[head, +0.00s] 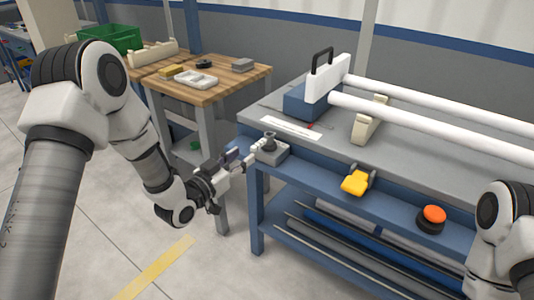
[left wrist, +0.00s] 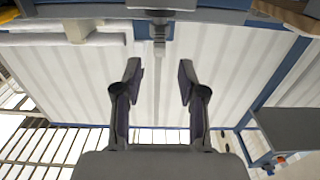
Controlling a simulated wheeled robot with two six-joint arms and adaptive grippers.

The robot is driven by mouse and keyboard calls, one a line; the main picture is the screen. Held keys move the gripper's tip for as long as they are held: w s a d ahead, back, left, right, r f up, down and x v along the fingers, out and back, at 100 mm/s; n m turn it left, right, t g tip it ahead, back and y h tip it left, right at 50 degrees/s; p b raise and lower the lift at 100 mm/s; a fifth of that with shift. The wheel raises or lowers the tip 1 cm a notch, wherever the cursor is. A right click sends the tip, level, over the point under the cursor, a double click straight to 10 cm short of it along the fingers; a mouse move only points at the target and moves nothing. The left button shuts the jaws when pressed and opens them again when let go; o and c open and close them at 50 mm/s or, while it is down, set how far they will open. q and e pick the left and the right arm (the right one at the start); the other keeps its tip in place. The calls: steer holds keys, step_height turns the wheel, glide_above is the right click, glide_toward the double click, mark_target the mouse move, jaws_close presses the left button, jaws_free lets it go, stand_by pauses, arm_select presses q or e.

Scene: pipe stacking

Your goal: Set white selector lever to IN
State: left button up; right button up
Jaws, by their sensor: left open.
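The selector is a small grey box (head: 271,150) at the near left corner of the grey workbench, with a dark round knob on top. A pale lever (head: 255,147) sticks out from its left side. In the left wrist view, a grey lever-like part (left wrist: 159,40) hangs from a box at the top centre. My left gripper (head: 236,161) is open and empty, just left of the lever. In the left wrist view, its fingers (left wrist: 160,75) stand apart below the lever, with a visible gap to it. No IN marking is readable. My right gripper is out of view.
The bench (head: 400,130) carries two long white pipes (head: 430,105) and a white plate with a black handle (head: 327,80). A yellow handle (head: 355,181) and an orange button (head: 434,214) sit along its front. A wooden table (head: 225,82) stands behind my left arm.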

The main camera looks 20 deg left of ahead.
mark_target(252, 148)
arm_select(q)
steer(key=x, duration=0.7)
steer(key=shift+w+d, duration=0.15)
steer(key=shift+w, duration=0.2)
jaws_close()
